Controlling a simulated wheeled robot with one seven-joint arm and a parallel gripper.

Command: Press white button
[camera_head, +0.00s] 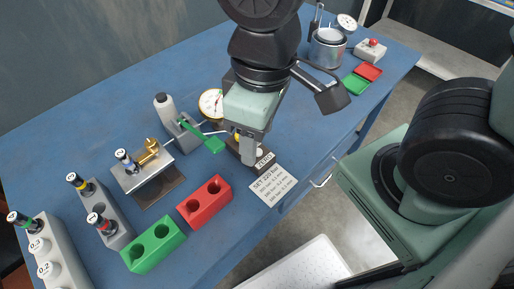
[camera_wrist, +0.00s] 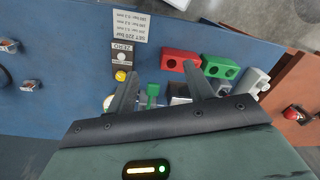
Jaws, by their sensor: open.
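A small white button (camera_wrist: 121,57) sits on a dark block beside the ZERO label (camera_wrist: 122,47) in the wrist view. A yellow round part (camera_wrist: 120,76) is on the same block. In the head view the white button (camera_head: 259,152) shows only partly, behind my gripper (camera_head: 249,152) near the ZERO label (camera_head: 265,162). In the wrist view my gripper (camera_wrist: 160,70) is open, with nothing seen between its fingers. The button lies to the left of the left finger there. I cannot tell the height of the fingertips above it.
A red two-hole block (camera_head: 204,201) and green two-hole block (camera_head: 153,244) stand at the front. A paper card (camera_head: 273,185) lies at the table's edge.

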